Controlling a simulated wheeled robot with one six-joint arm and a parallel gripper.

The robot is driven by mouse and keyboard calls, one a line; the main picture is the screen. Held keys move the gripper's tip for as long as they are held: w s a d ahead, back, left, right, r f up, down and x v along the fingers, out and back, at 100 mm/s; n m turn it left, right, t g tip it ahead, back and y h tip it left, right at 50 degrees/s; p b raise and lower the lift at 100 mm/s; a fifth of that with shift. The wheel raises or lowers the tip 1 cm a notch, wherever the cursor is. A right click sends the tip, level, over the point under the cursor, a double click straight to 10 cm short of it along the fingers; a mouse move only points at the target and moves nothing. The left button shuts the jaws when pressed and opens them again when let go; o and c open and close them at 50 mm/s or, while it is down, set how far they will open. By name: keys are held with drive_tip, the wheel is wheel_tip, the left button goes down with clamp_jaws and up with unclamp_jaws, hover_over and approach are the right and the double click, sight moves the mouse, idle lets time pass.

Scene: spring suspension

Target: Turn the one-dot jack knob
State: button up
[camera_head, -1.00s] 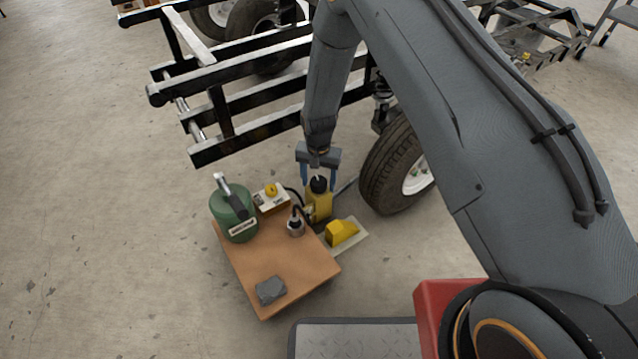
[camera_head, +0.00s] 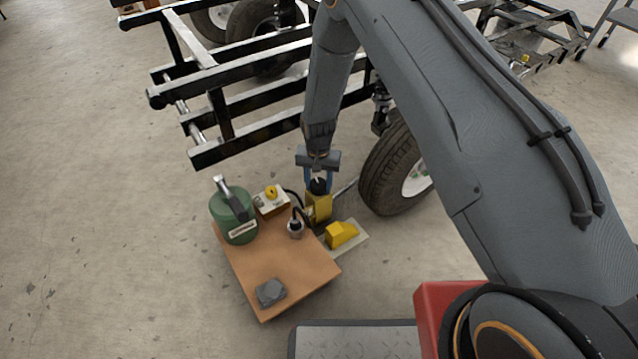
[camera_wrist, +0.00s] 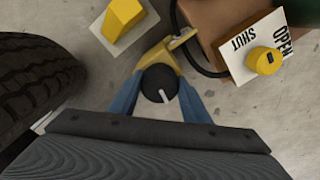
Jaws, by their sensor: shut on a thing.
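A black round knob with a white pointer line (camera_wrist: 155,78) sits on top of the yellow jack (camera_wrist: 178,44), with its line pointing down and slightly right in the wrist view. My gripper (camera_wrist: 160,90) is shut on this knob, one blue finger on each side. In the head view, the gripper (camera_head: 318,187) is above the yellow jack body (camera_head: 318,207), which stands on the floor beside the tyre. I cannot make out any dot on the knob. A yellow knob (camera_wrist: 266,61) sits on a white plate marked OPEN and SHUT (camera_wrist: 235,62).
A brown board (camera_head: 290,265) carries a green tank (camera_head: 233,215), a small metal fitting (camera_head: 295,228) and a grey block (camera_head: 271,292). A yellow wedge (camera_head: 341,234) lies on a pale plate to its right. The tyre (camera_head: 393,172) and black frame (camera_head: 225,155) are close by.

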drive_tip(key=n+p, duration=0.2)
drive_tip(key=n, duration=0.2)
drive_tip(key=shift+n, duration=0.4)
drive_tip(key=n+p, duration=0.1)
drive_tip(key=n, duration=0.3)
drive_tip(key=shift+n, duration=0.3)
drive_tip(key=n, duration=0.4)
drive_tip(key=shift+d+p, duration=0.1)
drive_tip(key=shift+p, duration=0.3)
drive_tip(key=n, duration=0.5)
drive_tip(key=shift+w+d, duration=0.1)
drive_tip(key=n, duration=0.4)
drive_tip(key=shift+w+n+p, duration=0.1)
drive_tip(key=shift+n+p, duration=0.2)
drive_tip(key=n, duration=0.5)
drive_tip(key=shift+w, duration=0.1)
drive_tip(key=n, duration=0.4)
drive_tip(key=shift+w+n, duration=0.1)
drive_tip(key=shift+n, duration=2.3)
